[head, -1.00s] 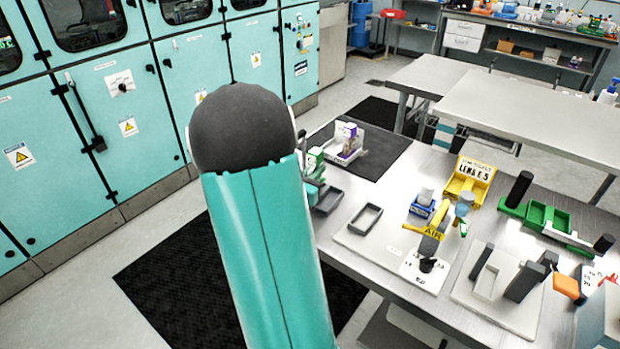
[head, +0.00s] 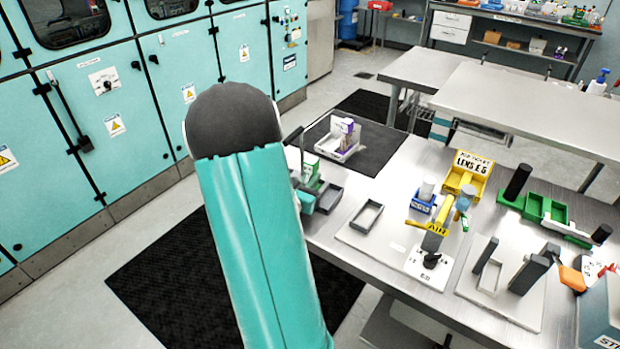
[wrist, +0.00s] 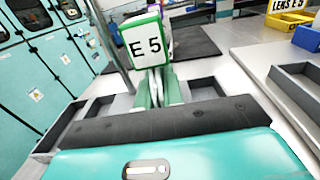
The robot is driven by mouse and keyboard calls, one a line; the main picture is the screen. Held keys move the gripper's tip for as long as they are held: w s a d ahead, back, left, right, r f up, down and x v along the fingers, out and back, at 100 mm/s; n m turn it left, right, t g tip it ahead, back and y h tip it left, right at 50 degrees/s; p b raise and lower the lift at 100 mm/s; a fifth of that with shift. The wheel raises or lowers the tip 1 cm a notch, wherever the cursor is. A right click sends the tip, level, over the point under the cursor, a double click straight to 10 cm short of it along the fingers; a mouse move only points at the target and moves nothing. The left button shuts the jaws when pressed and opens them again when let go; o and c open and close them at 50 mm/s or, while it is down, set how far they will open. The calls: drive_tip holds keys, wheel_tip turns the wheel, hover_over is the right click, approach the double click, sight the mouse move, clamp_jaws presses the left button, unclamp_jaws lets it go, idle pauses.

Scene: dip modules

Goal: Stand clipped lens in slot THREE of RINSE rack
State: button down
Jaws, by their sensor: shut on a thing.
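In the wrist view my gripper (wrist: 160,88) is shut on a green clip with a white tag (wrist: 147,42) reading E 5. The tag stands upright in front of the fingers. The lens itself cannot be made out behind the tag. The clip shows small in the head view (head: 309,167), partly behind my arm, at the left end of the bench. My gripper is mostly hidden there. I cannot read RINSE or slot numbers, so I cannot tell which holder is the RINSE rack.
Grey trays lie on both sides of my gripper; one is right of it (head: 328,198). Another tray (head: 367,216) sits on a pale board. A yellow LENS E5 holder (head: 468,170), blue box (head: 422,204), AIR stand (head: 430,258), dark posts (head: 528,276) and green rack (head: 545,210) stand further right.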

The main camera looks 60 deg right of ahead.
drive_tip(key=c, duration=1.5)
unclamp_jaws()
drive_tip(key=shift+f, duration=0.1)
drive_tip(key=shift+a, duration=0.1)
drive_tip(key=a, duration=1.1)
drive_tip(key=shift+w+a, duration=0.35)
drive_tip(key=shift+a, duration=0.05)
drive_tip(key=w+a+r+m+t+y, duration=0.1)
drive_tip(key=a+r+m+y, duration=0.3)
drive_tip(key=a, duration=0.8)
drive_tip(key=w+a+r+m+t+y, duration=0.1)
drive_tip(key=a+r+m+t+y, duration=0.2)
drive_tip(key=a, duration=0.9)
drive_tip(key=w+a+r+m+t+y, duration=0.1)
drive_tip(key=a+r+m+t+y, duration=0.1)
drive_tip(key=a+r+m+y, duration=0.5)
drive_tip(key=shift+a+r+m+t+y, duration=0.15)
drive_tip(key=shift+a+m+y, duration=0.45)
drive_tip(key=shift+a, duration=0.45)
drive_tip(key=shift+a+f+m+t+y, duration=0.1)
drive_tip(key=shift+a+m+y, duration=0.35)
drive_tip(key=shift+a+y, duration=0.45)
drive_tip(key=shift+a+r+m+t+y, duration=0.15)
drive_tip(key=shift+a+m+y, duration=0.4)
drive_tip(key=shift+a, duration=0.6)
